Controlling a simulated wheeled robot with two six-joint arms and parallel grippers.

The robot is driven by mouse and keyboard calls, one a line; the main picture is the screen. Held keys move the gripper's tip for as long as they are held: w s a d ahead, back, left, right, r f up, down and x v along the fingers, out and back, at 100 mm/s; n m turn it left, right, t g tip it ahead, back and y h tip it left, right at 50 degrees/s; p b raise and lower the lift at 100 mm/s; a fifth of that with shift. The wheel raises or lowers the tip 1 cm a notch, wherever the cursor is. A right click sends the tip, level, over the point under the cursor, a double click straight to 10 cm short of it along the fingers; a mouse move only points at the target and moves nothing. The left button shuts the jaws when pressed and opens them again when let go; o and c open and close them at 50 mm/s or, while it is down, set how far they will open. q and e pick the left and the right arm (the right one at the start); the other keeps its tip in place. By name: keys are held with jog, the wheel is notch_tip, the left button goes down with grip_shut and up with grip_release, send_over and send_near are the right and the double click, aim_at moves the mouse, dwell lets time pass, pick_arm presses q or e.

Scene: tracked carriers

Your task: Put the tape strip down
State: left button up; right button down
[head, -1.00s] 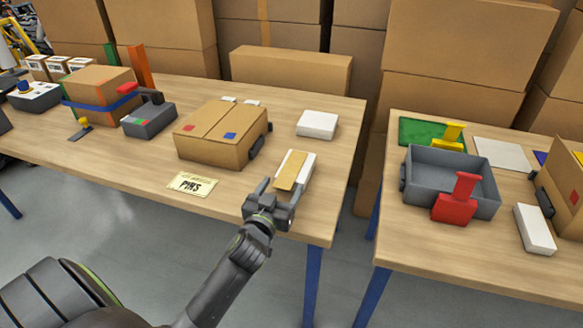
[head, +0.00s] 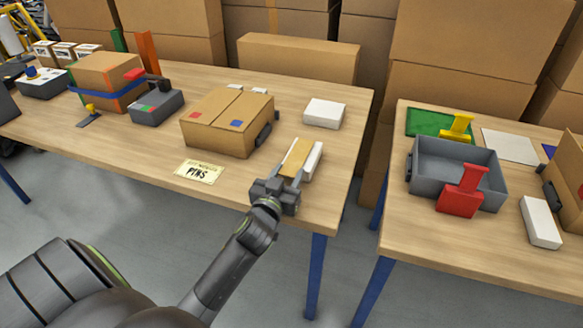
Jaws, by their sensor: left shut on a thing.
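My left gripper (head: 282,183) is at the front right of the left table, seen from behind. It is shut on the tan tape strip (head: 297,156), which points away from it toward the back. The strip lies over or just above a white block (head: 313,161); I cannot tell whether they touch. The gripper's own fingertips are partly hidden by its body. My right gripper is not in view.
A cardboard box (head: 224,124) and a PINS card (head: 199,171) are left of the gripper on the left table (head: 130,165). Another white block (head: 324,113) lies behind. A gap separates the right table, which holds a grey tray (head: 425,182).

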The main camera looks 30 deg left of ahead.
pick_arm(q)
notch_tip(320, 180, up, 9)
jog(key=shift+r+p, duration=0.1)
jog(key=shift+p, duration=0.8)
jog(key=shift+r, duration=0.25)
jog(key=s+d+r+m+h+p, duration=0.2)
jog(key=d+r+h+p, duration=0.1)
jog(key=d+r, duration=1)
jog(key=shift+s+d+r+h+p, duration=0.15)
jog(key=shift+s+r+h+p, duration=0.3)
jog(key=shift+p, duration=0.25)
